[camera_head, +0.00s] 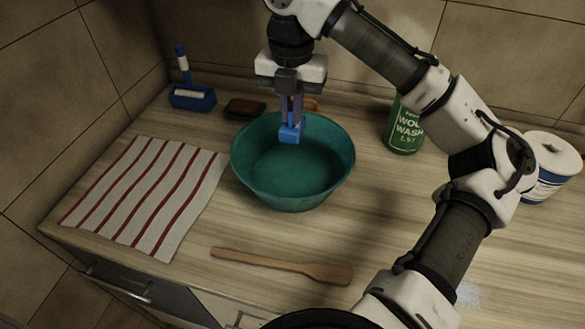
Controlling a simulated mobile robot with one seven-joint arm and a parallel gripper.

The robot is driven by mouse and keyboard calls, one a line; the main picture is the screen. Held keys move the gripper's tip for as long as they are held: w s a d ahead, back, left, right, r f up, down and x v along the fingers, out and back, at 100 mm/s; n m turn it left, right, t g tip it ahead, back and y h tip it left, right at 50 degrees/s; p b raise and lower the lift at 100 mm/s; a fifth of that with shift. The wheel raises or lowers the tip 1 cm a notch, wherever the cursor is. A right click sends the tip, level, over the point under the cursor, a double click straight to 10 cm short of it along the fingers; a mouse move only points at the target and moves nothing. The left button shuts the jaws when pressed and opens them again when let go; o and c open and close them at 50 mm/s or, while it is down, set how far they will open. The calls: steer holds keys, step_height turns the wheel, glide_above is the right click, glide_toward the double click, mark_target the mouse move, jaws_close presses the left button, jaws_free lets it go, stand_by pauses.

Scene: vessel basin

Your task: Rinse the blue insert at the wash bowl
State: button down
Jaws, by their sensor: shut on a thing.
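The blue insert (290,135) is a small block between the fingertips of my gripper (291,123). My gripper points down and is shut on the insert. It holds the insert over the back part of the teal wash bowl (262,188), around the height of the rim as far as this view shows. I cannot tell whether the insert touches the bowl's inside. The bowl stands upright on the wooden counter, and no clear water surface can be made out in it.
A striped towel (150,196) lies left of the bowl. A wooden spatula (282,265) lies in front. At the back are a blue holder with a brush (192,97) and a dark dish (244,108). A green wool wash bottle (405,130) and a white-and-blue canister (552,165) stand right.

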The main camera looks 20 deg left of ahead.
stand_by(0.4)
step_height(320, 180, up, 3)
steer(key=p, duration=0.3)
steer(key=shift+f, duration=0.2)
steer(key=shift+r, duration=0.7)
